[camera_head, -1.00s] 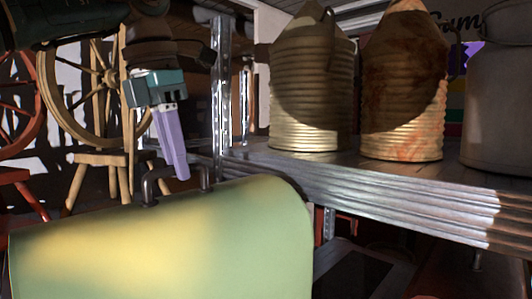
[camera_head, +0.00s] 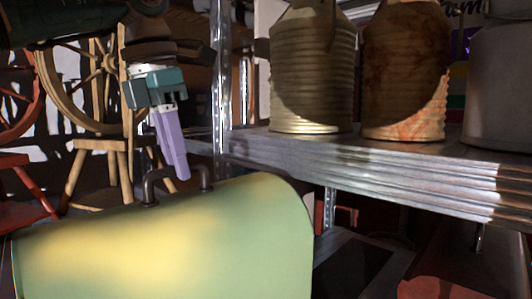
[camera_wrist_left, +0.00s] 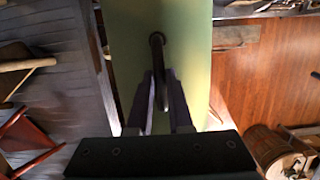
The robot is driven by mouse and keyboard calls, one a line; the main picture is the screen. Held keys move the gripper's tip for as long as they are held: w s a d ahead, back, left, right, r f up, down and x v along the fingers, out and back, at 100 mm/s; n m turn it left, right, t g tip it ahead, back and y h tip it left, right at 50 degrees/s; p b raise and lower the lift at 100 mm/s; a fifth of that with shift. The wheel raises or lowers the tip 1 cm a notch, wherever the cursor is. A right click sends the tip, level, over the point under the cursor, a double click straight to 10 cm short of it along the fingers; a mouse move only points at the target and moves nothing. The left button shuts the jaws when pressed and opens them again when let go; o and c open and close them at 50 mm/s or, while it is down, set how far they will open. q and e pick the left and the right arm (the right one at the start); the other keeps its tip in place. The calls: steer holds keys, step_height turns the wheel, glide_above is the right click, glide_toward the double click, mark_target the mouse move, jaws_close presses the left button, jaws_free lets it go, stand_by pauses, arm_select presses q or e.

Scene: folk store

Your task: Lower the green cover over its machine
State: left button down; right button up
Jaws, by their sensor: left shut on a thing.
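The green cover (camera_head: 170,245) is a large rounded shell at the bottom left of the head view, with a dark bent handle (camera_head: 149,186) on its top. My left gripper (camera_head: 180,170), with purple fingers, comes down onto this handle. In the left wrist view its fingers (camera_wrist_left: 158,82) close around the handle (camera_wrist_left: 157,48), with the green cover (camera_wrist_left: 190,40) beneath. I cannot make out the machine; the cover may hide it. My right gripper is in neither view.
A metal-edged shelf (camera_head: 390,180) runs to the right behind the cover, carrying ribbed cans (camera_head: 311,75). A metal post (camera_head: 221,80) stands close to the gripper. A wooden stool (camera_head: 100,145) and a spoked wheel (camera_head: 85,70) stand at the left.

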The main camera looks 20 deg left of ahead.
mark_target(178, 196)
arm_select(q)
steer(key=shift+s+a+b+x, duration=0.1)
steer(key=shift+s+b+x, duration=0.1)
steer(key=shift+b+x, duration=0.6)
steer(key=shift+s+a+b+x, duration=0.15)
steer(key=shift+b+x, duration=0.3)
steer(key=shift+x, duration=0.6)
steer(key=shift+s+b+x, duration=0.2)
steer(key=shift+b+x, duration=0.45)
steer(key=shift+x, duration=0.3)
steer(key=shift+f, duration=0.25)
steer(key=shift+s+a+b+x, duration=0.1)
steer(key=shift+s+b+x, duration=0.1)
steer(key=shift+b+x, duration=0.85)
steer(key=shift+s+a+b+x, duration=0.1)
steer(key=shift+s+b+x, duration=0.15)
steer(key=shift+b+x, duration=0.75)
steer(key=shift+w+f, duration=0.15)
steer(key=shift+f, duration=0.35)
